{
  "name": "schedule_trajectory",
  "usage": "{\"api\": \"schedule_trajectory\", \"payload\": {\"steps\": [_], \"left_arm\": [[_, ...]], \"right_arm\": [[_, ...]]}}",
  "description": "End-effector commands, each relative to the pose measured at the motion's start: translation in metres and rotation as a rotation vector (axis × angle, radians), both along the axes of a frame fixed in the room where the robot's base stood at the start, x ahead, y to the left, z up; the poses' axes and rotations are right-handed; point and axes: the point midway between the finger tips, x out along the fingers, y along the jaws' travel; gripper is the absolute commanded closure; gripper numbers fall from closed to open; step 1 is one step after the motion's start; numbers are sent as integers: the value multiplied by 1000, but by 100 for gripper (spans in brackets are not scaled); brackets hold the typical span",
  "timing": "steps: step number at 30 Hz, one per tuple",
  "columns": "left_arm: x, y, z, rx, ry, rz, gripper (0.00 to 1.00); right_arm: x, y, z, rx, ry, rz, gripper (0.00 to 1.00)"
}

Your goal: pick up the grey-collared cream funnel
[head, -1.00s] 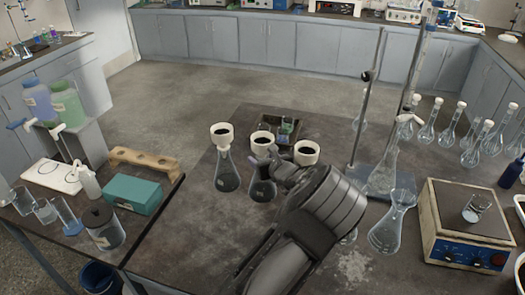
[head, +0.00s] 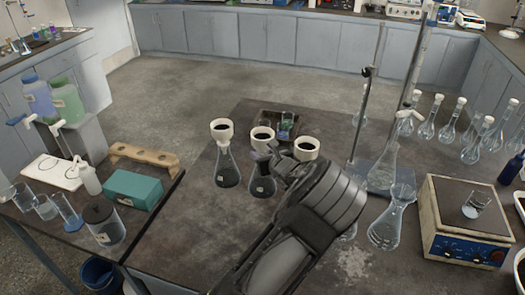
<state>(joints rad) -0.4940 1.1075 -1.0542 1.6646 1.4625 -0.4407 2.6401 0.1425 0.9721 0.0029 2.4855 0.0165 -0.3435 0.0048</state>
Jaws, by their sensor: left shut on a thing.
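Three cream funnels stand in a row on dark-filled flasks: the left funnel (head: 222,130), the middle funnel (head: 262,135) and the right funnel (head: 307,147). My left gripper (head: 268,158) is at the neck of the middle flask (head: 262,186), just below the middle funnel. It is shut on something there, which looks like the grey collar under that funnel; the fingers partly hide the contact. The middle funnel is upright and appears still seated on its flask. The collars of the other two funnels are hard to make out. My right gripper is not in view.
The left flask (head: 227,168) stands close beside the middle one. A small dark tray (head: 264,117) lies behind. To the right are a metal stand (head: 363,115), a clear flask (head: 392,228) and a hotplate (head: 466,240). The table's left front is bare.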

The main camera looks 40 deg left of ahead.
Motion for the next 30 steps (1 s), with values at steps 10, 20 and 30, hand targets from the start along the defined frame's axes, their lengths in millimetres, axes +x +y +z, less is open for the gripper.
{"api": "schedule_trajectory", "payload": {"steps": [10,20,30], "left_arm": [[1,0,47,-3,-8,1,100],[0,0,97,-1,-3,1,100],[0,0,100,1,-1,0,100]], "right_arm": [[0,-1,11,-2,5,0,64],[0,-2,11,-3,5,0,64],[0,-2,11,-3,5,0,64]]}}
